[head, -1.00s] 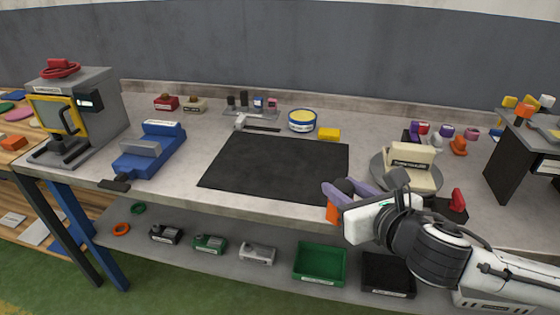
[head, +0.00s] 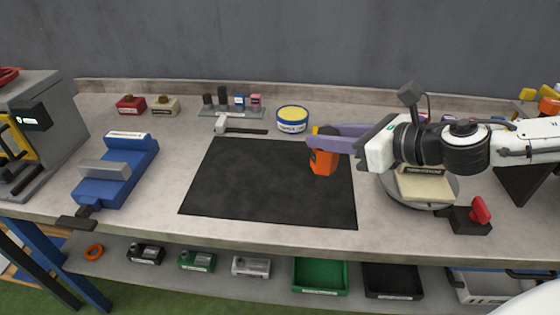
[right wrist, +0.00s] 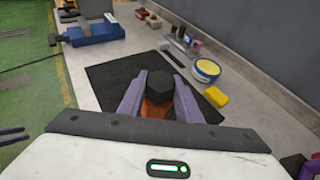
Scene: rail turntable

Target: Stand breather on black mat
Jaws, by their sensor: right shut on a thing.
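The breather, an orange body (head: 323,162) with a dark cap, is in my right gripper (head: 325,142). The purple fingers are shut on it, and it is upright over the right part of the black mat (head: 240,185). I cannot tell whether its bottom touches the mat. In the right wrist view the black hexagonal cap (right wrist: 160,88) shows between the two purple fingers (right wrist: 158,100), with some orange below it. The mat shows around and behind it.
Left of the mat is a blue vise (head: 118,172). Behind it are a hammer (head: 240,127) and a yellow-lidded tin (head: 292,120). Right is a round turntable (head: 440,204) with a cream block (head: 424,188), beside a red-levered black box (head: 470,219). The rest of the mat is clear.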

